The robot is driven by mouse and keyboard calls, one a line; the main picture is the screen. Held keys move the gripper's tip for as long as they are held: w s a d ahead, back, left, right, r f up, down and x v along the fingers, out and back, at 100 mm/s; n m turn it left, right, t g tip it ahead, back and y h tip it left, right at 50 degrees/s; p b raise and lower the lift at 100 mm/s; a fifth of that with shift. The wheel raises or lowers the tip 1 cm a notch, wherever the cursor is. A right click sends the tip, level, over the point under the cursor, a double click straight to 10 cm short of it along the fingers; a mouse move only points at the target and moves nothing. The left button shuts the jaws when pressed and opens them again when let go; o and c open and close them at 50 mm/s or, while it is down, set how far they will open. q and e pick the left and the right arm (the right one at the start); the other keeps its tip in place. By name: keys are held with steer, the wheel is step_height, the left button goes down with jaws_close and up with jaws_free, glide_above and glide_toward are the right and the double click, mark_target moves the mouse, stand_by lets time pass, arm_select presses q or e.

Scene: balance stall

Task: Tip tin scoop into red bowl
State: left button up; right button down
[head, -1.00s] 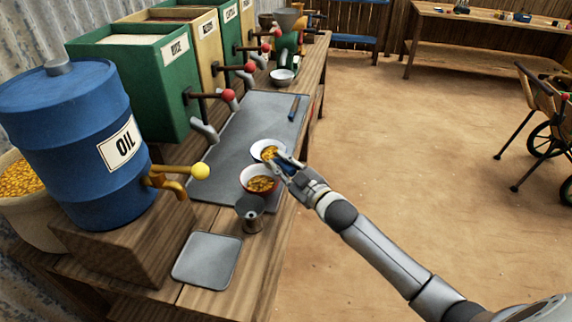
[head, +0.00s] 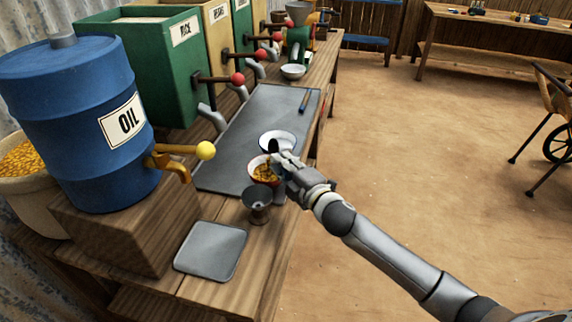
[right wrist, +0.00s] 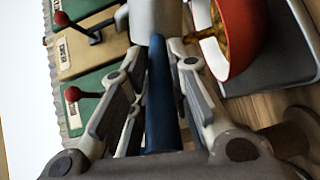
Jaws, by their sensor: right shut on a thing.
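My right gripper (head: 285,160) is shut on the blue handle (right wrist: 161,95) of the tin scoop (right wrist: 154,20). The scoop is tipped beside and above the red bowl, and its inside is hidden in the right wrist view. The red bowl (head: 252,174) stands on the counter with orange-yellow grain in it, partly behind my gripper. It also shows in the right wrist view (right wrist: 246,42), where orange-yellow grain lies between the scoop's edge and the bowl. My left gripper is not in view.
A white bowl (head: 276,136) stands just behind the red bowl. The grey mat (head: 250,115) is mostly clear behind.

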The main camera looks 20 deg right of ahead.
steer(key=a+n, duration=0.1)
steer(key=n, duration=0.1)
steer(key=a+f+n+p, duration=0.1)
steer(key=n, duration=0.2)
steer(key=a+f+n, duration=0.1)
steer(key=n, duration=0.2)
steer(key=shift+s+h+p, duration=0.25)
steer(key=shift+h+p, duration=0.05)
steer(key=shift+s+f, duration=0.1)
stand_by(1.1)
